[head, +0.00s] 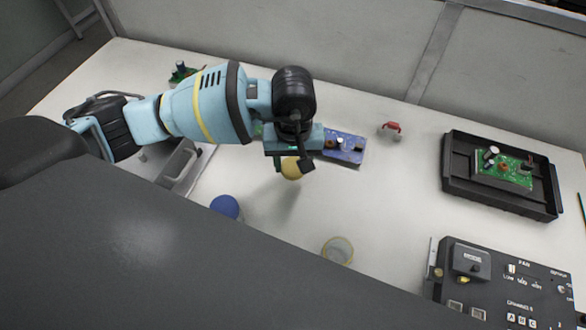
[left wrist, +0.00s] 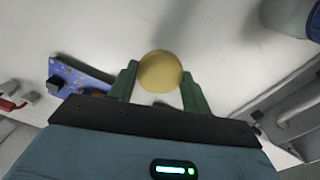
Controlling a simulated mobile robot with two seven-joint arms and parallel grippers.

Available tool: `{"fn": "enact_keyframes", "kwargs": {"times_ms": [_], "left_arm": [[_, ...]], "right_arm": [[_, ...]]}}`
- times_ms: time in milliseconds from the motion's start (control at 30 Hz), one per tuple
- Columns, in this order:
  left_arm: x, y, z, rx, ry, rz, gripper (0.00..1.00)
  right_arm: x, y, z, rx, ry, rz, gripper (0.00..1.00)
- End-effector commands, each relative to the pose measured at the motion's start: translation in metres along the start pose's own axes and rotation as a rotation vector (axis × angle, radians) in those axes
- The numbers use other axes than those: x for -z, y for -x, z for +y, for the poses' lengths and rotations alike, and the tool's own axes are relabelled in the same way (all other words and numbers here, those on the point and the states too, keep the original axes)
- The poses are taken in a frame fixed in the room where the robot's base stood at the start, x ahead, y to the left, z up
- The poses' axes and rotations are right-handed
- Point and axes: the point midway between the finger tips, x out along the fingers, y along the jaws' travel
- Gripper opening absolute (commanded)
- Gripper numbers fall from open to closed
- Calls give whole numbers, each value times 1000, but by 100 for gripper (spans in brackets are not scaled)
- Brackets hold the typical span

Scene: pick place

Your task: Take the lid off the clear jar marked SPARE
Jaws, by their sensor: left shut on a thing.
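My left gripper (head: 282,166) is shut on a round yellow lid (head: 291,168) and holds it above the white table. In the left wrist view the lid (left wrist: 161,71) sits between the two green fingers, with no jar visible under it. A clear jar (head: 337,250) stands at the front middle of the table, its top round and open-looking with a yellowish tint. A blue lid (head: 224,207) shows at the front left, its jar mostly hidden by my dark body. I cannot read SPARE on either. My right gripper is not in view.
A blue circuit board (head: 345,148) lies behind the gripper, with a small red item (head: 391,128) to its right. A black tray (head: 456,187) holds a green board. A dark control panel (head: 500,280) stands front right. The table centre is clear.

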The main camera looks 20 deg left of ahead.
Motion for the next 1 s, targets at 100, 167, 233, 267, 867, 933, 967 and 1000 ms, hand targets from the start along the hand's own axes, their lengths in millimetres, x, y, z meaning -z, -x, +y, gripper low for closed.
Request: {"fn": "enact_keyframes", "kwargs": {"times_ms": [100,167,233,267,867,933,967,1000], "left_arm": [[0,-3,0,0,0,-1,21],[-1,-8,0,1,0,-3,21],[-1,-16,0,1,0,-2,21],[-1,-20,0,1,0,-2,21],[-1,-38,0,0,0,0,59],[-1,-38,0,0,0,0,68],[-1,-38,0,0,0,0,70],[-1,-38,0,0,0,0,70]], "right_arm": [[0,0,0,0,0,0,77],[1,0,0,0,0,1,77],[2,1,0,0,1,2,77],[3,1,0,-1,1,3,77],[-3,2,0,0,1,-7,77],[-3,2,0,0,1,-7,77],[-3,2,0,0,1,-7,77],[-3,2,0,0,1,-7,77]]}}
